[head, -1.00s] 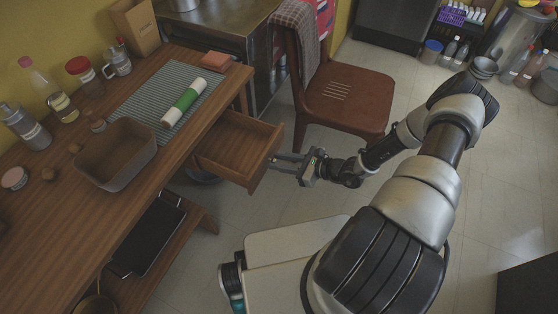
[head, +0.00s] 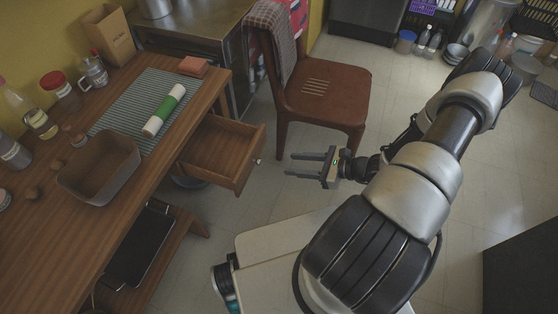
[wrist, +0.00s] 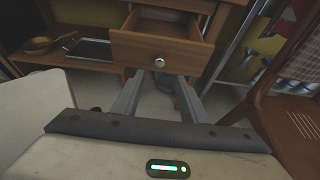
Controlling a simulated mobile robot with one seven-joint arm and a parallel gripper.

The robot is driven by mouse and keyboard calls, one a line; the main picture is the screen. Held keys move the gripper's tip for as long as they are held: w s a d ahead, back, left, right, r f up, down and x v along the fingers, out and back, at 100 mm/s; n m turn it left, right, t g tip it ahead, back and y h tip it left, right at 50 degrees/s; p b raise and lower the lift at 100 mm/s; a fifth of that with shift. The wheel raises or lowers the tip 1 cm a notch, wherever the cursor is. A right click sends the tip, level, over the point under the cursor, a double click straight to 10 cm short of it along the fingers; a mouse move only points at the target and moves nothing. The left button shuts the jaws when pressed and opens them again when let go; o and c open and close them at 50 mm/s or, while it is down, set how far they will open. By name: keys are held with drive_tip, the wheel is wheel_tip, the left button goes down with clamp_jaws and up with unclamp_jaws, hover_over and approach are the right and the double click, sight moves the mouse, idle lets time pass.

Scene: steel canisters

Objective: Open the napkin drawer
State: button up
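The napkin drawer (head: 213,161) is pulled out from under the wooden table and looks empty inside. Its front panel carries a small round knob, which shows in the wrist view (wrist: 159,62). My gripper (head: 288,164) is to the right of the drawer front, apart from the knob. In the wrist view its two fingers (wrist: 160,84) are spread with nothing between them, and the knob appears beyond the fingertips.
A wooden chair (head: 326,95) stands just behind my gripper. The table (head: 127,182) holds a bin (head: 99,172), a striped mat with a green-and-white roll (head: 164,110), jars and bottles. A black tray (head: 141,246) lies on the lower shelf. Floor around my gripper is clear.

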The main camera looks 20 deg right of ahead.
drive_tip(key=v, duration=0.5)
idle(0.4)
